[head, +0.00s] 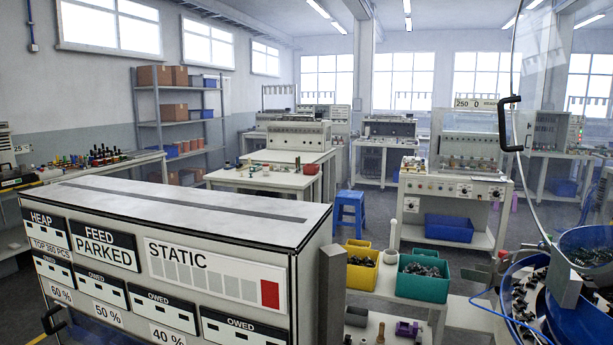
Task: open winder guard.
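No part is labelled as a winder guard, so I cannot tell for sure which one it is. A clear curved panel (550,75) with a black handle (509,125) stands at the upper right, above the blue bowl (577,318). Further back, a bench machine (455,187) carries a display (479,103) reading 250 and 0, with a pale upright back and several small parts in front of it. Whether a cover closes its front is too small to tell. Neither of my grippers is in view.
A large cabinet (190,212) with STATIC and FEED PARKED signs fills the front left; another black handle (54,319) is at its lower left. Yellow (361,276) and green (423,286) bins of parts stand right of it. A blue stool (349,210) stands on the floor behind.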

